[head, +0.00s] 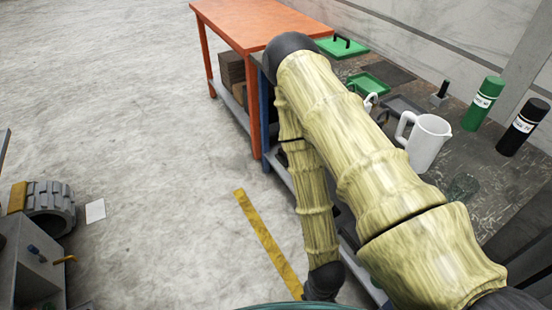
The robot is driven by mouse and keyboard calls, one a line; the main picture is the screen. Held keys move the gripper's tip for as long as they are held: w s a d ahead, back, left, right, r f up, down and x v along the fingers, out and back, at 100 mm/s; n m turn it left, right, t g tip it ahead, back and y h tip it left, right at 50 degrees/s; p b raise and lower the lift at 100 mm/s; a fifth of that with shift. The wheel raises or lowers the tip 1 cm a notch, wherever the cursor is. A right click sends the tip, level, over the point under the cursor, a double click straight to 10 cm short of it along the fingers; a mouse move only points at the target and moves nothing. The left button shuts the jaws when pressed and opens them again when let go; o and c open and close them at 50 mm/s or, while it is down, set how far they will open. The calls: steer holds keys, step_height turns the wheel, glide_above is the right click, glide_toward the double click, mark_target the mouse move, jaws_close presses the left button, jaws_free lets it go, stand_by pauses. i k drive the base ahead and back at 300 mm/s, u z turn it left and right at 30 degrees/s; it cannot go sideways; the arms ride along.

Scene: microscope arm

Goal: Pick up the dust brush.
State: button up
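I cannot pick out the dust brush with certainty in the head view. A flat green piece with a black handle (342,47) lies at the far end of the dark workbench (500,190), but I cannot tell whether it is a brush. My arm, in a pale yellow ribbed cover, crosses in front of the bench and hides part of its top. It bends at a black joint near the orange table and comes down on the floor side of the bench. My gripper is not in view.
A wheeled grey machine (30,260) stands lower left. The floor between is mostly clear.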

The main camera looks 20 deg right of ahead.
mark_target(282, 158)
steer(key=i, duration=1.55)
steer(key=u, duration=1.2)
steer(key=i, duration=0.6)
steer(key=z, duration=1.7)
